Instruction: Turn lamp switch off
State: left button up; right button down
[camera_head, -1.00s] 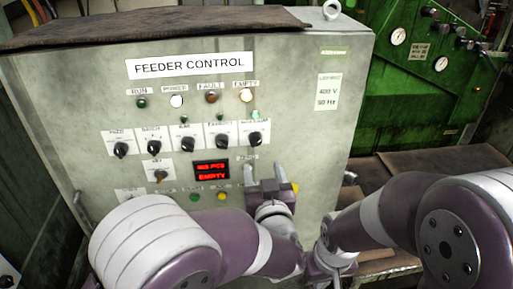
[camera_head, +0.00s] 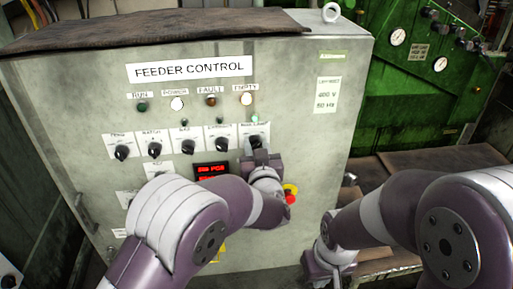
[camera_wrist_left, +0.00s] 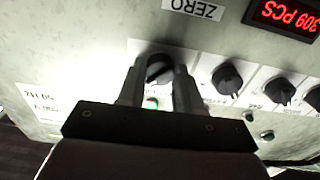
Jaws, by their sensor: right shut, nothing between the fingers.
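The lamp switch looks to be the rightmost black rotary knob (camera_head: 254,142) in the row on the feeder control panel; its small label is too blurred to read surely. My left gripper (camera_head: 257,153) is at this knob and partly covers it. In the left wrist view, which is upside down, the knob (camera_wrist_left: 159,69) lies between the two spread fingertips of my left gripper (camera_wrist_left: 161,68). I cannot tell if the fingers touch it. A small green light (camera_wrist_left: 151,103) glows beside the knob. My right gripper (camera_head: 322,265) is shut and empty, low in front of the cabinet.
Several similar knobs (camera_head: 187,147) stand in the row to the left. Above are indicator lights (camera_head: 177,103); below is a red display (camera_head: 211,170). A red emergency button (camera_head: 290,198) sits close to my left wrist. A green machine (camera_head: 420,100) stands behind right.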

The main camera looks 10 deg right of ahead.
pick_arm(q)
jog(key=shift+f+n+b, duration=0.2)
jog(key=shift+n+b, duration=0.3)
jog(key=shift+b, duration=0.2)
jog(key=n+b, duration=1.4)
jog(key=n, duration=0.1)
jog(key=shift+b, duration=0.3)
jog(key=shift+r+n+b, duration=0.1)
jog(key=shift+n+b, duration=0.45)
jog(key=shift+n, duration=0.35)
jog(key=shift+r, duration=0.1)
jog(key=o, duration=1)
jog(key=shift+o, duration=0.2)
